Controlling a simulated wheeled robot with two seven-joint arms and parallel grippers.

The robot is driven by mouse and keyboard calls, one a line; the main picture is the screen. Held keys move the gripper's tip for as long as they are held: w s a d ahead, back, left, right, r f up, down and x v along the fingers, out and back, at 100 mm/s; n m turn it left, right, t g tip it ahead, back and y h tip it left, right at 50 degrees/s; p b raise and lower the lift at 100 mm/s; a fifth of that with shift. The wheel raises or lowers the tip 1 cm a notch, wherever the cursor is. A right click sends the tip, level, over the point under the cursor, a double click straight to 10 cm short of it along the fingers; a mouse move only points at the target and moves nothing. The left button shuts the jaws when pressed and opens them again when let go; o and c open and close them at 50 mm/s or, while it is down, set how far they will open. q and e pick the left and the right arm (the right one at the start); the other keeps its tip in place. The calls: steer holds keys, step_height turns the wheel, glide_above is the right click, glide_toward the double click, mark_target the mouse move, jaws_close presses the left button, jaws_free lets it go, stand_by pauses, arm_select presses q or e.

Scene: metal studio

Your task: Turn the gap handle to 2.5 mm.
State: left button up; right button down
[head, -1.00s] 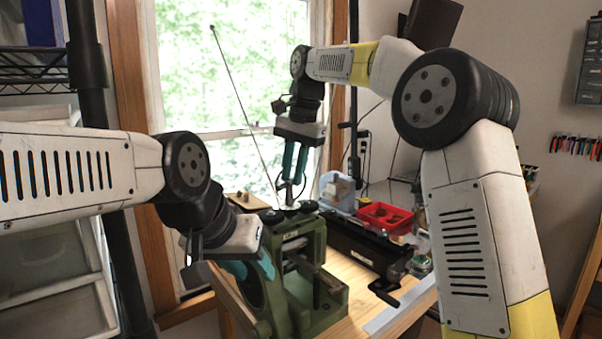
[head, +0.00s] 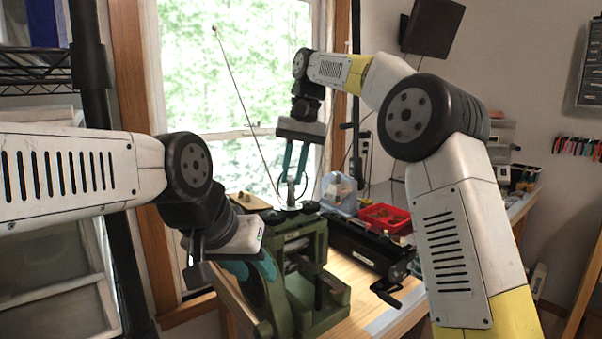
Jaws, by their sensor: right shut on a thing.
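The green machine (head: 318,295) stands on the wooden bench, with a dark opening in its front. The gap handle (head: 291,206) is on its top, and its metal upper part reaches up between my fingertips. My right gripper (head: 292,181) points down from above with teal fingers and is shut on the handle. The handle's scale, if any, is too small to read. My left gripper (head: 254,268) is low at the machine's left side, its teal fingers close against the green body. Its fingertips are partly lost against the machine, so its grip is unclear.
A red bin (head: 385,217) and a pale blue container (head: 340,193) sit behind the machine. A long dark device with a crank (head: 388,291) lies to its right. A thin rod (head: 248,115) leans across the window. The bench (head: 352,320) has little bare room in front.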

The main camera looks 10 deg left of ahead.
stand_by(0.4)
steer(key=c, duration=1.3)
jaws_free()
steer(key=shift+r, duration=0.1)
steer(key=shift+r, duration=1.65)
steer(key=s+d+r, duration=0.1)
steer(key=s+d, duration=0.2)
steer(key=s, duration=1.2)
steer(key=shift+s+r, duration=0.25)
steer(key=shift+s, duration=0.1)
steer(key=shift+d, duration=0.1)
steer(key=s+d+f+m+t, duration=0.1)
steer(key=s+d+f+t, duration=0.2)
steer(key=d+f, duration=0.4)
steer(key=s+d+f+m+t, duration=0.1)
steer(key=s+d+f+t, duration=0.2)
steer(key=d, duration=1.2)
steer(key=s+f, duration=0.3)
steer(key=f, duration=0.1)
steer(key=shift+s+d+f+t, duration=0.2)
steer(key=shift+d+f+t, duration=0.15)
steer(key=shift+f+t, duration=0.05)
